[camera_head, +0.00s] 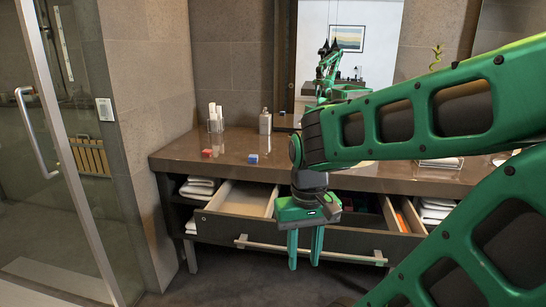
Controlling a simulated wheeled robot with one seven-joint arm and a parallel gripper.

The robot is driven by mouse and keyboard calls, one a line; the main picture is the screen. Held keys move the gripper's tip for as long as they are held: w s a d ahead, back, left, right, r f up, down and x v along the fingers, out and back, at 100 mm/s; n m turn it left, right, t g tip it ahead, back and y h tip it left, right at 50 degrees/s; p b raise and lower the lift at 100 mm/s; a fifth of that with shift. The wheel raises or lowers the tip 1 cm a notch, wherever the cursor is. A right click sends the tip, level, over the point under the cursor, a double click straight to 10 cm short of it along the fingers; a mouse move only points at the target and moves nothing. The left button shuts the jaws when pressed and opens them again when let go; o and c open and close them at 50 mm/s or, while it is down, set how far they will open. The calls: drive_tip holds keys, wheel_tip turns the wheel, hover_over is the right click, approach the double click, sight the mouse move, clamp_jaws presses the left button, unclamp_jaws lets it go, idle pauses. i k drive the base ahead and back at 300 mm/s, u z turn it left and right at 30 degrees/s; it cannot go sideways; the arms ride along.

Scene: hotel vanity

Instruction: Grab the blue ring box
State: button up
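A small blue box (252,159), which looks like the ring box, sits on the brown vanity counter (180,152), left of my arm. A small red box (207,153) sits to its left on the same counter. My gripper (305,262) points down in front of the vanity, to the right of the blue box and lower in the picture. Its two green fingers are apart with nothing visible between them. My arm hides part of the counter and the drawer.
A wide drawer (225,217) stands open below the counter, in front of it. A grey bottle (265,121) and a holder with white items (215,120) stand at the counter's back. Folded towels (200,186) fill the side shelf. A glass door (70,150) is at left.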

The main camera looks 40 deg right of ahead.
sight(253, 158)
drive_tip(key=z, duration=0.55)
drive_tip(key=i, duration=1.05)
drive_tip(key=z, duration=0.1)
